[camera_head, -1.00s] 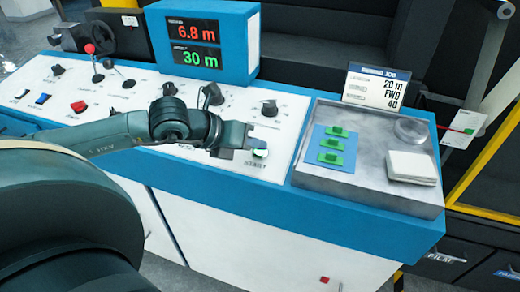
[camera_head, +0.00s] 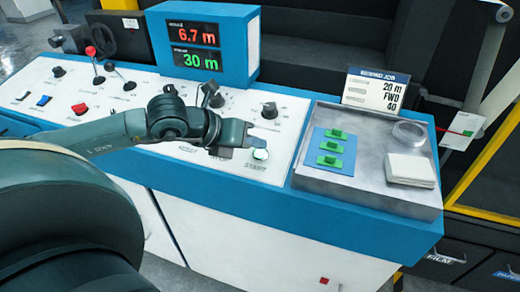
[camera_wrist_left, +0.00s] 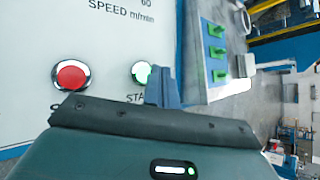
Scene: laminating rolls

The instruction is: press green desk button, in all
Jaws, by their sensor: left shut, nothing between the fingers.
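The green desk button (camera_head: 260,154) is a small round button with a bright, pale green face, labelled START, on the white sloped panel (camera_head: 128,123). It also shows in the left wrist view (camera_wrist_left: 141,73), left of the fingertips. My left gripper (camera_head: 257,142) is shut and empty, its tip just behind the button in the head view. In the left wrist view the shut fingers (camera_wrist_left: 162,87) are beside the button, and its face is uncovered. I cannot tell how high above the panel the tip is. My right gripper is not in view.
A red button (camera_wrist_left: 71,76) sits left of the green one in the wrist view. A dark knob (camera_head: 269,109) stands behind my gripper. A metal tray (camera_head: 370,196) with green pieces is to the right. A display (camera_head: 195,45) reads 6.7 m and 30 m.

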